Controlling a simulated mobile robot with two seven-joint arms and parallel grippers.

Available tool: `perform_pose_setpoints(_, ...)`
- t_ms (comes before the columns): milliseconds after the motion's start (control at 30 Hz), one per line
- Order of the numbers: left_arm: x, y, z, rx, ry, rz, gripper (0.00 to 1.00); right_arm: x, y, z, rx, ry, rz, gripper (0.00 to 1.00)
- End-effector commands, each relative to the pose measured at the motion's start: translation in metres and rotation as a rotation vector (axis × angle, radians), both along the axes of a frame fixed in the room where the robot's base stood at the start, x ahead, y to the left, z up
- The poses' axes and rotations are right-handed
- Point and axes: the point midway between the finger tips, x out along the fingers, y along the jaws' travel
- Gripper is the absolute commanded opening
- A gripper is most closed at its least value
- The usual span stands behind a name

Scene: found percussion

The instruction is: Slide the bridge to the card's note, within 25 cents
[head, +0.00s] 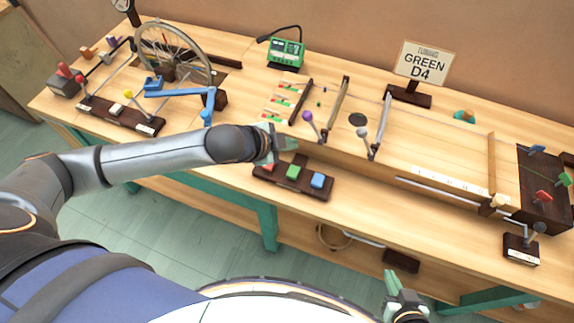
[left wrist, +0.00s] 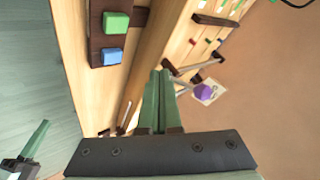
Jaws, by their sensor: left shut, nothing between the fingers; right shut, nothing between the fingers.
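The card (head: 423,63) reads "GREEN D4" and stands in a dark base at the back of the long wooden string box (head: 440,150). A slim upright wooden bar, which looks like the bridge (head: 491,163), crosses the right part of the box; a pale knob (head: 498,202) is at its front end. My left gripper (head: 280,143) is shut and empty, left of the purple-knobbed lever (head: 308,117) and far from the bar. Its closed fingers show in the left wrist view (left wrist: 160,78). My right gripper (head: 393,284) is shut and empty, low in front of the table.
A block with red, green and blue buttons (head: 293,172) sits at the table's front edge below my left gripper. A grey-knobbed lever (head: 362,132) stands right of the purple one. Coloured pegs (head: 543,196) are at the right end. A spoked wheel (head: 172,52) and green meter (head: 286,52) stand left.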

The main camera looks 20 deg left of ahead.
Motion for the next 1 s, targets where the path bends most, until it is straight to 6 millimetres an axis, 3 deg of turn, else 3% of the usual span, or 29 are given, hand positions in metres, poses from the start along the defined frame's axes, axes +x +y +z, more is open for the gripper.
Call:
perform_pose_setpoints(467,0.000,0.000,-0.008,-0.001,0.000,0.000,0.00,0.000,0.000,0.000,-0.001,0.000,-0.001,0.00)
perform_pose_setpoints(700,-0.001,0.000,-0.040,0.000,0.002,0.002,0.00,0.000,0.000,0.000,-0.001,0.001,-0.001,0.00)
perform_pose_setpoints(800,0.000,0.000,-0.060,-0.001,0.000,0.000,0.00,0.001,0.000,-0.015,0.000,-0.003,-0.001,0.00)
perform_pose_setpoints(1000,0.000,0.000,-0.080,-0.001,0.000,0.000,0.00,-0.001,-0.001,-0.029,-0.001,0.002,-0.001,0.00)
